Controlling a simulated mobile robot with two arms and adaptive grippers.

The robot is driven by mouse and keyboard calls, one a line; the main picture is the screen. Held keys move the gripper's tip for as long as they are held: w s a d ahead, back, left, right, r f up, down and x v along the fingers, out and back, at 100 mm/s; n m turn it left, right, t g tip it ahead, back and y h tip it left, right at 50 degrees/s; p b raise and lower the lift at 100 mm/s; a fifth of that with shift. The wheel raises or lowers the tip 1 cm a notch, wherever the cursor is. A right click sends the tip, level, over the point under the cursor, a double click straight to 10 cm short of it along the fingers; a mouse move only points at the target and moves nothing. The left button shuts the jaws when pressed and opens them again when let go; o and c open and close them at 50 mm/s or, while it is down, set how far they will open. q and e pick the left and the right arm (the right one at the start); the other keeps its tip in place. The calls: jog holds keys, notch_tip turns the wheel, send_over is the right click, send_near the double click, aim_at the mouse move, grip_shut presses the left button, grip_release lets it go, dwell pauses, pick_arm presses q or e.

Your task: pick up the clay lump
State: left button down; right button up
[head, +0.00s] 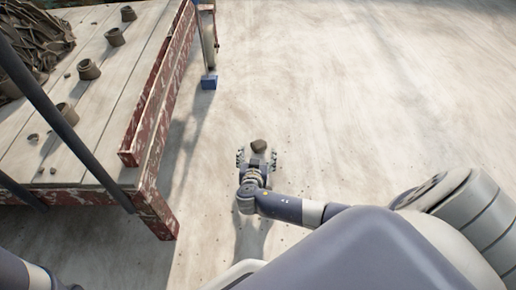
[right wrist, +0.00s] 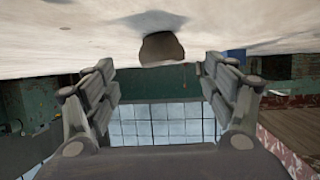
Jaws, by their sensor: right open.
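The clay lump (head: 258,145) is a small grey-brown piece on the pale floor, to the right of the workbench. My right gripper (head: 257,157) is open, low over the floor, with its fingers spread to either side just short of the lump. In the right wrist view, which shows the floor along the top, the lump (right wrist: 161,48) is dark and rounded. It appears centred between and beyond the open fingertips (right wrist: 160,66), with no finger seen touching it. My left gripper is not in view.
A workbench (head: 95,115) with a worn red edge stands at left, bearing several small clay pots (head: 88,69) and a heap of dark trimmings (head: 35,40). A blue block (head: 209,82) is at its far corner. The floor to the right is open.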

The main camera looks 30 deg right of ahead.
aim_at(258, 147)
jog(key=shift+w+d+f, duration=0.25)
jog(key=shift+w+d, duration=0.1)
jog(key=shift+w, duration=0.05)
jog(key=b+x, duration=0.4)
jog(key=shift+a+f, duration=0.1)
jog(key=shift+a, duration=0.05)
jog(key=shift+w+d+f+b, duration=0.1)
jog(key=shift+w+d+b, duration=0.25)
jog(key=shift+w+b, duration=0.15)
jog(key=shift+c, duration=0.6)
jog(key=c, duration=1.1)
